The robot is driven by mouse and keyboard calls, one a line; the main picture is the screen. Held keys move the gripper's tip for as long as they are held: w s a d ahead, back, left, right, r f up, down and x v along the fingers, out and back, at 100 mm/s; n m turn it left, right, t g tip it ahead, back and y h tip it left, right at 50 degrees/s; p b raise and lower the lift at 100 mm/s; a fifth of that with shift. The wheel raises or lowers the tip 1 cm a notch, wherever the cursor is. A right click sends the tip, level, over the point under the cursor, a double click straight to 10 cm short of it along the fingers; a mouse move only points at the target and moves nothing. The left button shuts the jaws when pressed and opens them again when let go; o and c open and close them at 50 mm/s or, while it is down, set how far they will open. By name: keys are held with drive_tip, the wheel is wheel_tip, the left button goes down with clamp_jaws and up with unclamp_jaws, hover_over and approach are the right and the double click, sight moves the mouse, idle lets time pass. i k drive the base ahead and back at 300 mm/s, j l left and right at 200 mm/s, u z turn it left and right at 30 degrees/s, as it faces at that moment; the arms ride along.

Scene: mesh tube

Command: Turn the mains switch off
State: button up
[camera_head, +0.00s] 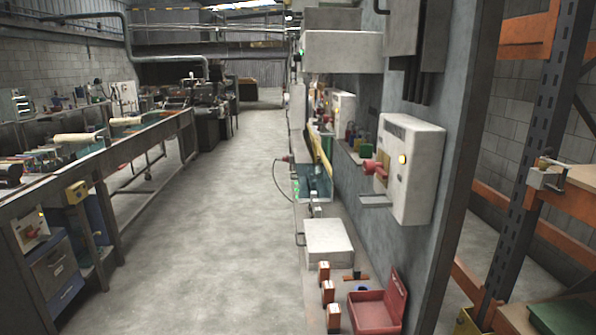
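A white-grey switch box (411,170) is fixed to the grey wall panel right of the middle. A red rotary handle (374,168) sticks out from its left-facing front, and a yellow round lamp or button (402,159) sits beside it. I cannot tell from here which way the handle is set. Another box with a red knob (31,233) and a small yellow light is on the machine at the lower left. Which of the two is the mains switch is not marked legibly. My gripper is not in view.
A bench below the box holds a red open case (376,311), orange-topped blocks (328,292) and a white box (328,243). A clear concrete aisle (210,230) runs between it and the long machine (100,165) at left. An orange rack (530,150) stands at right.

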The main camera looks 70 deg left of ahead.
sight(369, 166)
drive_tip(key=u, duration=2.05)
